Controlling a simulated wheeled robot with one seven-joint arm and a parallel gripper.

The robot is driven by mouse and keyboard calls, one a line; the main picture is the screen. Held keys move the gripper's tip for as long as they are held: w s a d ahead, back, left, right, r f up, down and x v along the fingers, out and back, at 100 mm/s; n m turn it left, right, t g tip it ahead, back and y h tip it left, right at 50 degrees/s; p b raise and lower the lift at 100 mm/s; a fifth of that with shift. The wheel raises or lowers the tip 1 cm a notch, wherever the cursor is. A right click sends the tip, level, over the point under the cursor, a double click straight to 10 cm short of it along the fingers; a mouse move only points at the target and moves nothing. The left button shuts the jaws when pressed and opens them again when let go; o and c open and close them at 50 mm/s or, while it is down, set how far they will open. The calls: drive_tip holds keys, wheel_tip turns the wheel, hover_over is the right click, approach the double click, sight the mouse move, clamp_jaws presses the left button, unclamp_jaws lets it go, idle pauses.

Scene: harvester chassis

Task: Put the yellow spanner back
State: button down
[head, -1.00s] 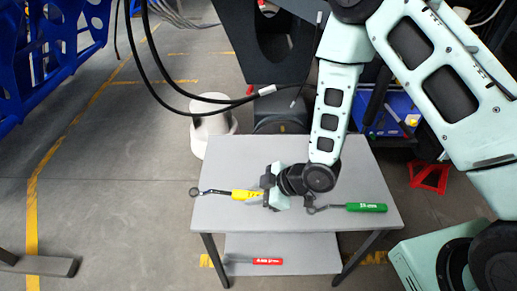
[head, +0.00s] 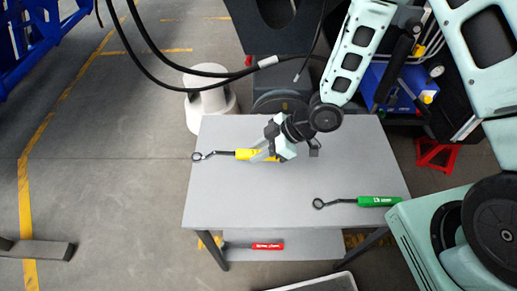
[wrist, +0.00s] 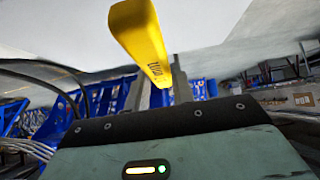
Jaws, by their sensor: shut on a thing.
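The yellow spanner (head: 243,154) has a yellow handle and a dark shaft ending in a ring at the left. My gripper (head: 264,153) is shut on its yellow handle, over the upper part of the grey table (head: 290,200). In the wrist view the yellow handle (wrist: 141,35) rises from between the fingers of my gripper (wrist: 158,85). I cannot tell how far the spanner is above the tabletop. The ring end is out of the wrist view.
A green-handled spanner (head: 378,201) lies at the table's right front. A red-handled tool (head: 266,246) lies on the lower shelf. A white round stool (head: 212,103) stands behind the table. A pale tray edge (head: 318,284) shows at the bottom.

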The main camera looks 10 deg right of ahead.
drive_tip(key=shift+d+r, duration=0.1)
drive_tip(key=shift+r, duration=0.1)
wheel_tip(320, 180, down, 8)
drive_tip(key=b, duration=0.6)
drive_tip(key=shift+f, duration=0.1)
drive_tip(key=c, duration=1.1)
unclamp_jaws()
drive_tip(key=p+v, duration=0.2)
drive_tip(key=v, duration=1.5)
drive_tip(key=shift+d, duration=0.1)
